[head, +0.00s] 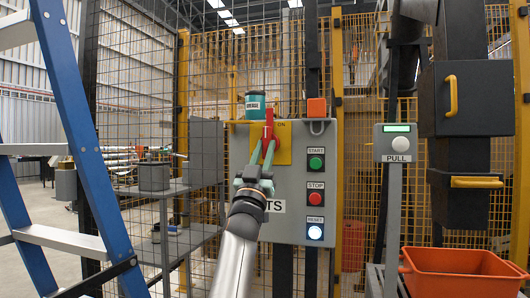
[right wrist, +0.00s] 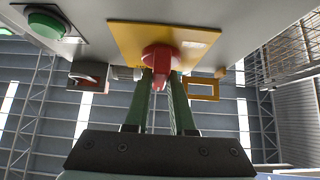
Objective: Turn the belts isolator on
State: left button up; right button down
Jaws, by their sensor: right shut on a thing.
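The isolator is a red handle (head: 268,124) on a yellow plate (head: 284,146) on the front of a grey control box (head: 262,228). The handle stands roughly upright, and the word ON shows beside it on the plate. The box's label is partly hidden by my arm; only "TS" shows. My right gripper (head: 262,152) is shut on the handle from below. In the right wrist view, the green fingers of the gripper (right wrist: 162,82) lie on both sides of the red handle (right wrist: 160,56), over the yellow plate (right wrist: 125,42). My left gripper is not in view.
Green START (head: 316,162), red STOP (head: 315,199) and lit white RESET (head: 315,232) buttons are right of the handle. A teal tin (head: 255,105) and an orange block (head: 317,107) are at the box's top. A blue ladder (head: 75,130) stands left, an orange bin (head: 460,274) right.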

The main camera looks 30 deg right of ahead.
jog(key=shift+r, duration=0.1)
jog(key=c, duration=0.8)
grip_release()
jog(key=shift+o, duration=0.2)
